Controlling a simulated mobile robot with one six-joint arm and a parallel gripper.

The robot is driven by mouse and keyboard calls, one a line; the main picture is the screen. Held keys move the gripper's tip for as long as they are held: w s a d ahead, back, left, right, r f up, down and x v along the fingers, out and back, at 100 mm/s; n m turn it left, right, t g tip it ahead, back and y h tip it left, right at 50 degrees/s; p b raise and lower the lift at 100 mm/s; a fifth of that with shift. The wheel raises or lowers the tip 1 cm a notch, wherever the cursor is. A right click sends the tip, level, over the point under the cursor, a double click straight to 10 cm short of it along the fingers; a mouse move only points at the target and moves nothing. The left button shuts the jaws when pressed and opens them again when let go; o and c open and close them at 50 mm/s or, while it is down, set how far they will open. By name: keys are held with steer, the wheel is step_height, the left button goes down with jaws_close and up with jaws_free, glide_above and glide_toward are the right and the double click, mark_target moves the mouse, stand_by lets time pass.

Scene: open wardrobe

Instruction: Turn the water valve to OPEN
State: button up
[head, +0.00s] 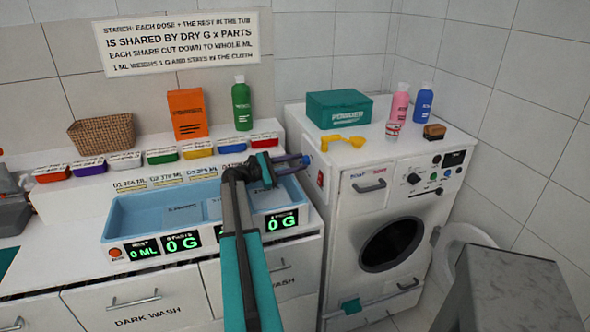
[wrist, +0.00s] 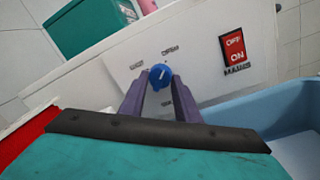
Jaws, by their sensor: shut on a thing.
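The water valve is a small blue round knob (wrist: 158,77) on the white side panel of the washing machine, in the middle of the wrist view. A pale mark shows on its face, but I cannot tell exactly where it points. Small labels stand around it; the upper right one seems to read OPEN, the left one is too blurred. My gripper (wrist: 160,95) has its two purple fingers shut on the knob, one on each side. In the head view my gripper (head: 297,164) reaches right to the machine's side, with a bit of blue at its tips.
A red OFF/ON mains switch (wrist: 235,50) is right of the knob. A blue tub (head: 135,211) lies below my arm. Several coloured small boxes line the shelf behind. A green powder box (head: 338,109) and a yellow scoop (head: 343,142) are on top of the washing machine (head: 335,225).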

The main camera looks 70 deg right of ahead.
steer(key=shift+s+d+m, duration=0.15)
steer(key=shift+s+m, duration=0.15)
steer(key=o, duration=1)
steer(key=shift+o, duration=0.2)
steer(key=shift+w, duration=0.2)
steer(key=shift+w+a+f+b, duration=0.1)
steer(key=shift+w+a+b, duration=0.25)
steer(key=shift+w+a, duration=0.15)
steer(key=b+v, duration=0.2)
steer(key=v, duration=1)
steer(key=shift+a, duration=0.15)
